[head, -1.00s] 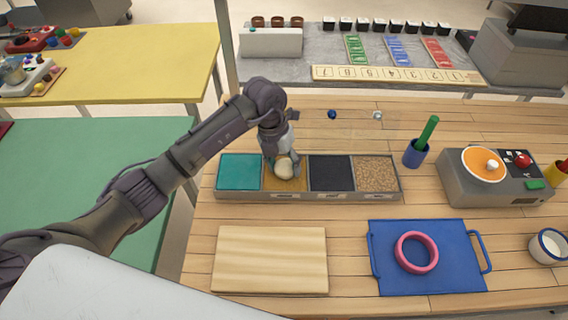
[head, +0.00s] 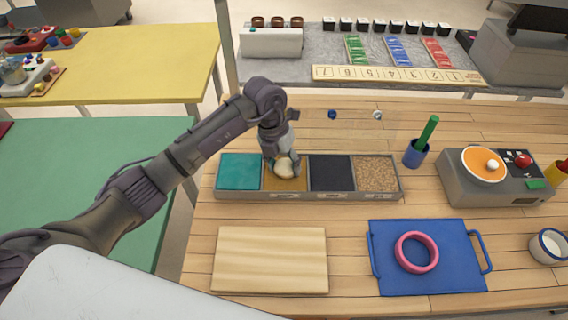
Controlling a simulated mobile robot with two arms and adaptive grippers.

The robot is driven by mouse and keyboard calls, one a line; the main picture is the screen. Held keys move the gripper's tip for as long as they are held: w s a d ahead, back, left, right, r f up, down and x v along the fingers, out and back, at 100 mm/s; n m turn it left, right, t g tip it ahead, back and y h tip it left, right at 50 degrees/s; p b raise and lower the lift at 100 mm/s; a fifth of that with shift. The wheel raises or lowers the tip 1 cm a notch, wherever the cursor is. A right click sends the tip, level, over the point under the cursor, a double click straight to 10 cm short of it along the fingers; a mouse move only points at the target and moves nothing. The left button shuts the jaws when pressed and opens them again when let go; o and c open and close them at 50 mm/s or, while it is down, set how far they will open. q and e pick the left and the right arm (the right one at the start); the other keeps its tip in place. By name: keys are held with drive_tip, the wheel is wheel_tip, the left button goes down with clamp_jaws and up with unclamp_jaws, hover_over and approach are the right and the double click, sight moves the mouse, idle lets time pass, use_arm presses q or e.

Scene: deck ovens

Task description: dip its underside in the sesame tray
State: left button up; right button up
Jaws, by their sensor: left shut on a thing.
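A long grey tray (head: 305,197) with several compartments stands on the wooden table. From left to right they hold a teal fill (head: 238,170), a golden-brown fill (head: 285,186), a black fill (head: 331,172) and a light brown grainy fill (head: 376,173). The labels on its front are too small to read. My left gripper (head: 283,160) is shut on a pale, rounded dough piece (head: 285,169). It holds the piece low over the golden-brown compartment. I cannot tell whether the underside touches the fill. My right gripper is not in view.
In front lie a pale wooden board (head: 270,260) and a blue tray (head: 440,275) with a pink ring (head: 416,252). A blue cup with a green stick (head: 416,154), a grey machine (head: 495,185) and a white mug (head: 547,247) stand to the right.

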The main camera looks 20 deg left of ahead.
use_arm(q)
drive_tip(key=shift+d+p+v, duration=0.25)
drive_tip(key=shift+p+v, duration=0.65)
drive_tip(key=shift+v, duration=0.4)
drive_tip(key=shift+d+p+v, duration=0.3)
drive_tip(key=shift+p+v, duration=0.6)
drive_tip(key=shift+v, duration=0.4)
drive_tip(key=shift+d+p+v, duration=0.25)
drive_tip(key=shift+p+v, duration=0.65)
drive_tip(key=shift+v, duration=0.4)
drive_tip(key=shift+s+r, duration=0.1)
drive_tip(key=shift+r, duration=0.05)
drive_tip(key=shift+d, duration=0.1)
